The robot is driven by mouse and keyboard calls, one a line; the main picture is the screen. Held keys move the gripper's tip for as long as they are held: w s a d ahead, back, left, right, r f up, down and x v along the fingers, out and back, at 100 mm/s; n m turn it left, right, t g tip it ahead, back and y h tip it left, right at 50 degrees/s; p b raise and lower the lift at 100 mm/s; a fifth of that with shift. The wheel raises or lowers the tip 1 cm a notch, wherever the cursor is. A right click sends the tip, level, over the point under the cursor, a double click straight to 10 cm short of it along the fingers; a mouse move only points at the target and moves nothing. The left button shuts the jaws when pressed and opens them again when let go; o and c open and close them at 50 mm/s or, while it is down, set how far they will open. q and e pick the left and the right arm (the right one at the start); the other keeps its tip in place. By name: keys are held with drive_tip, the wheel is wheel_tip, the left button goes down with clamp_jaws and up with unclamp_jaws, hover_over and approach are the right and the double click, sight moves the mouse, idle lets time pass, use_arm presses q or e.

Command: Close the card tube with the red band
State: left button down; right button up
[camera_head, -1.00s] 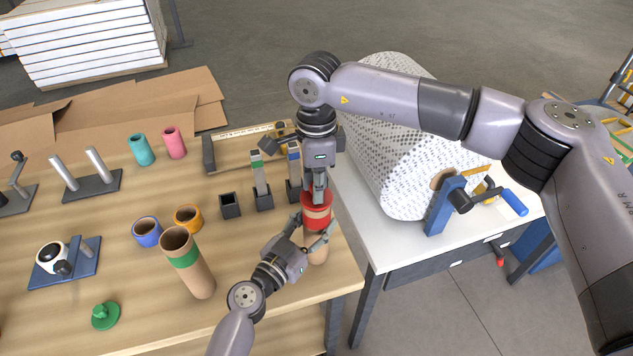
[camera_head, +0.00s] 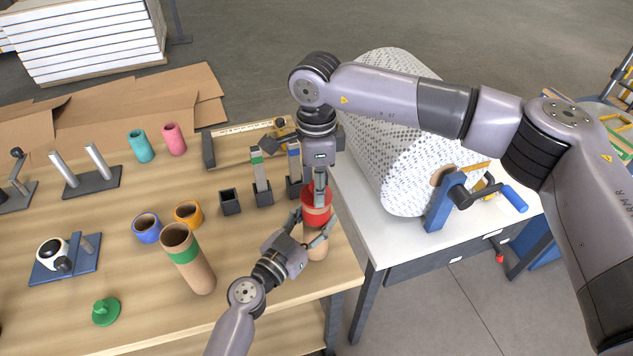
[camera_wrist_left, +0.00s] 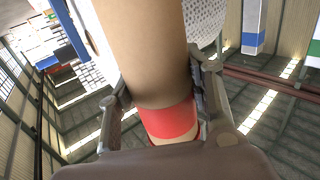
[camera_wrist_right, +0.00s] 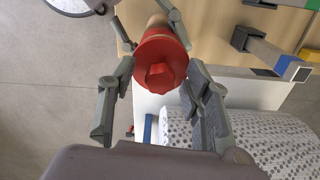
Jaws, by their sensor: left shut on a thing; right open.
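The card tube with the red band (camera_head: 317,252) stands upright near the right edge of the wooden table. My left gripper (camera_head: 316,227) is shut on it near the red band, which also shows in the left wrist view (camera_wrist_left: 170,118). A red cap with a knob (camera_wrist_right: 160,75) sits over the tube's top end in the right wrist view. Whether it is fully seated I cannot tell. My right gripper (camera_head: 319,188) points down from above the cap. Its fingers (camera_wrist_right: 155,50) are open, on either side of the cap.
The green-banded tube (camera_head: 190,268) stands open left of my left gripper, with a green cap (camera_head: 106,312) nearby. A white table (camera_head: 450,240) with a large patterned roll (camera_head: 400,130) is on the right.

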wheel_tip(320, 180, up, 12)
idle(0.5)
use_arm(q)
drive_tip(key=c, duration=0.7)
unclamp_jaws()
drive_tip(key=v, duration=1.2)
